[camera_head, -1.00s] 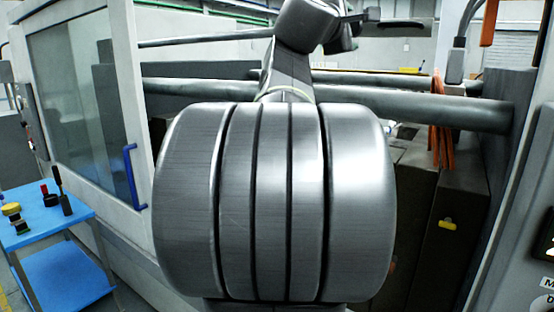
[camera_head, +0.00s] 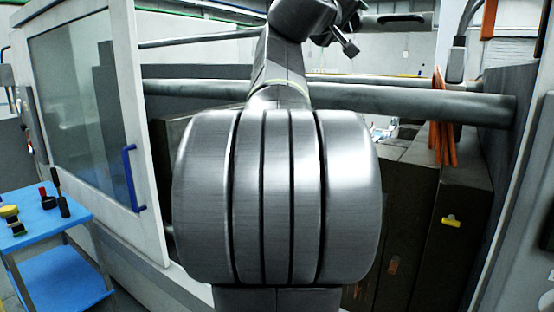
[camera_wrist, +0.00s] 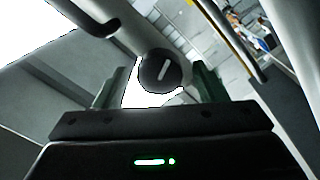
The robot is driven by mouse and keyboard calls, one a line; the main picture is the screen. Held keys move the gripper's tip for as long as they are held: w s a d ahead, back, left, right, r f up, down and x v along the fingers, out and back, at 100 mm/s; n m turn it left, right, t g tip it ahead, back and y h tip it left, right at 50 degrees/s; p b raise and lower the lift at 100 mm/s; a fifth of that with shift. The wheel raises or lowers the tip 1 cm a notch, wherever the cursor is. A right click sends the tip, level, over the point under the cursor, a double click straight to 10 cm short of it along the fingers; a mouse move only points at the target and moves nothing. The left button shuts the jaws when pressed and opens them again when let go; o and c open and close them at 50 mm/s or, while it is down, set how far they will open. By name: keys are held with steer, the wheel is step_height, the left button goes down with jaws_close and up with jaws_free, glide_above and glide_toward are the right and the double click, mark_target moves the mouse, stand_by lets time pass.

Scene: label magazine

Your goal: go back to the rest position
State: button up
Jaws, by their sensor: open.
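My gripper (camera_wrist: 158,80) shows in the wrist view with its two greenish fingers apart and nothing held between them. A dark round knob-like piece with a pale mark (camera_wrist: 160,72) appears between the fingers in the picture; I cannot tell how far behind them it is. In the head view my arm rises in the middle and its wrist end is at the top, right of centre; the fingers cannot be made out clearly there.
A machine with a white-framed window door and blue handle (camera_head: 133,178) stands left. A thick grey bar (camera_head: 420,103) crosses behind my arm. Orange cables (camera_head: 441,130) hang at right. A blue cart (camera_head: 45,222) with small tools stands far left.

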steer(key=m+b, duration=0.1)
steer(key=m, duration=0.4)
steer(key=shift+m, duration=0.4)
steer(key=shift+f, duration=0.1)
